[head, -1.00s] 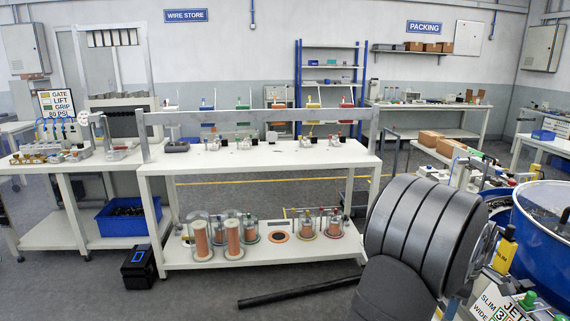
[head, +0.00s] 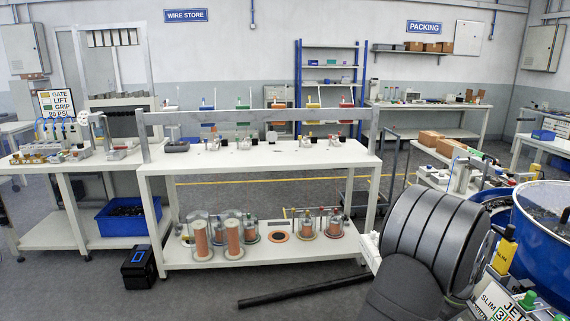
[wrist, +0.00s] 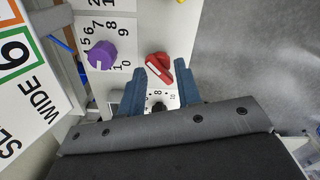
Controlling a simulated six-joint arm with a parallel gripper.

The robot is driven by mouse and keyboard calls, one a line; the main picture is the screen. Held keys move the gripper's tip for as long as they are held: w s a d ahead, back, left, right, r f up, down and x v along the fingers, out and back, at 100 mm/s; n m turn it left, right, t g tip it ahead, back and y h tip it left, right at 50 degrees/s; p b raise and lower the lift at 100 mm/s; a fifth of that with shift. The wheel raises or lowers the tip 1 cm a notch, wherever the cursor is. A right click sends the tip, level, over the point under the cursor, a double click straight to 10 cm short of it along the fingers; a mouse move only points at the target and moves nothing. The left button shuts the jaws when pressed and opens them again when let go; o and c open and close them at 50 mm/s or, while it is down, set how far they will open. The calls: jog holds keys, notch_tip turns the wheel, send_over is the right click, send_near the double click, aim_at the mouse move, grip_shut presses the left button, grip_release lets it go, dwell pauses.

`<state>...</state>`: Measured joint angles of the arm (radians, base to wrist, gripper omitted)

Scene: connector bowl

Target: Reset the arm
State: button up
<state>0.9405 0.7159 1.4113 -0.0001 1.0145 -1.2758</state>
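My gripper (wrist: 162,82) shows in the wrist view as two blue fingers with a clear gap between them. Nothing is held in the gap. Beyond the fingertips is a red knob (wrist: 158,66) on a white panel, and a purple knob (wrist: 101,55) on a numbered dial lies to the left. In the head view my dark arm fills the lower right, and the gripper itself is hidden there.
A blue bowl (head: 548,230) stands at the right edge beside a sign reading SLIM (head: 492,303). A long white bench (head: 260,155) with spools below stands ahead. A black bar (head: 300,291) lies on the floor.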

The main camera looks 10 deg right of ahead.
jog(key=m, duration=0.4)
jog(key=shift+m, duration=0.3)
jog(key=shift+r, duration=0.1)
dwell(0.5)
jog(key=shift+w+d+r+m, duration=0.15)
jog(key=shift+d+r+m, duration=0.05)
jog(key=shift+r+m, duration=0.1)
jog(key=r, duration=0.1)
jog(key=m, duration=0.1)
jog(key=d+r+m, duration=0.1)
jog(key=shift+w+r, duration=0.3)
notch_tip(320, 180, up, 13)
jog(key=a+m, duration=0.1)
jog(key=m, duration=2.4)
jog(key=shift+n, duration=0.3)
jog(key=f, duration=1.1)
jog(key=s+f, duration=0.1)
jog(key=f, duration=0.4)
jog(key=shift+a+f, duration=0.2)
